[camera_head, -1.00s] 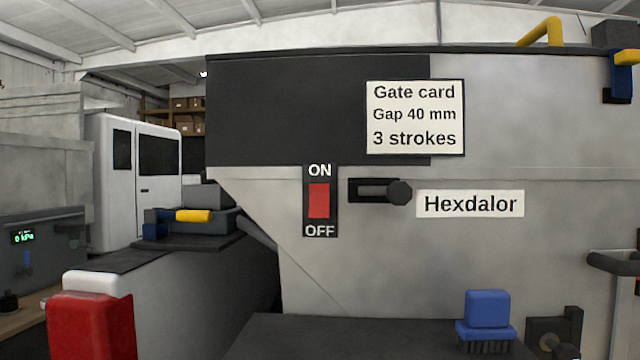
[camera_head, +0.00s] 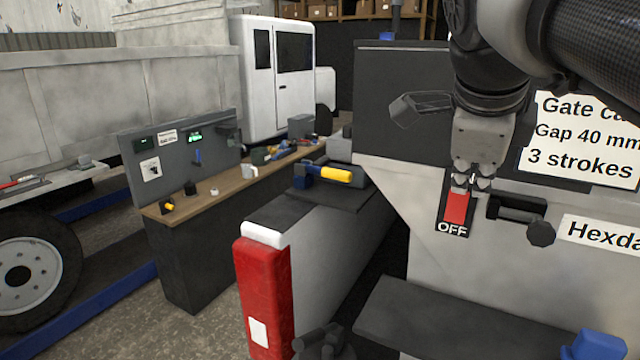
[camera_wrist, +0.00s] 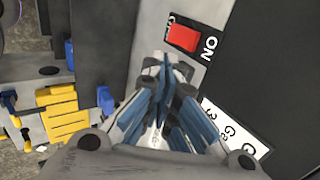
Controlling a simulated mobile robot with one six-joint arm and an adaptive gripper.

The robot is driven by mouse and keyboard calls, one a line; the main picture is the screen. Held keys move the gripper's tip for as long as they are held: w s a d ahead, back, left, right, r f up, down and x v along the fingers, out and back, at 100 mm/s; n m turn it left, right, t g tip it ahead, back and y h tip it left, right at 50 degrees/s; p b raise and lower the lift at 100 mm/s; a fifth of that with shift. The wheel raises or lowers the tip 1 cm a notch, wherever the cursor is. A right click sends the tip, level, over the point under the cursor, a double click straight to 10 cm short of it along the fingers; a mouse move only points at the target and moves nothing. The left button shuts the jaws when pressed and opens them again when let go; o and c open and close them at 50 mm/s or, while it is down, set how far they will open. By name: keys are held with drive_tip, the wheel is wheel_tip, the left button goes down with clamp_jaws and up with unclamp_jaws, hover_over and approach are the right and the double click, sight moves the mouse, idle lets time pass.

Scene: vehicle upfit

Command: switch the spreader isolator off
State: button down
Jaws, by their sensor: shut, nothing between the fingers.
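The isolator is a red rocker (camera_head: 457,207) on a black plate marked OFF at its lower end, on the grey spreader side. My gripper (camera_head: 471,184) is shut and empty, pointing down at the upper part of the plate and hiding its ON label in the head view. In the wrist view, the red rocker (camera_wrist: 183,38) lies just beyond my gripper's tips (camera_wrist: 165,78), with ON readable and OFF partly seen. I cannot tell whether the tips touch the rocker. Which way the rocker is tipped is not clear.
A dark slotted latch with a knob (camera_head: 541,233) sticks out right of the switch. The gate card (camera_head: 585,140) is on the panel beside my arm. A dark ledge (camera_head: 440,320) juts out below, with a blue-handled brush (camera_head: 597,345) at its right.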

drive_tip(key=shift+f, duration=0.15)
approach(463, 221)
wheel_tip(463, 221, down, 4)
drive_tip(key=shift+w+d+f, duration=0.25)
drive_tip(key=shift+w+d, duration=0.25)
drive_tip(key=shift+w, duration=0.3)
drive_tip(key=shift+w+d+f, duration=0.3)
drive_tip(key=shift+w+d, duration=0.2)
drive_tip(key=shift+w, duration=0.3)
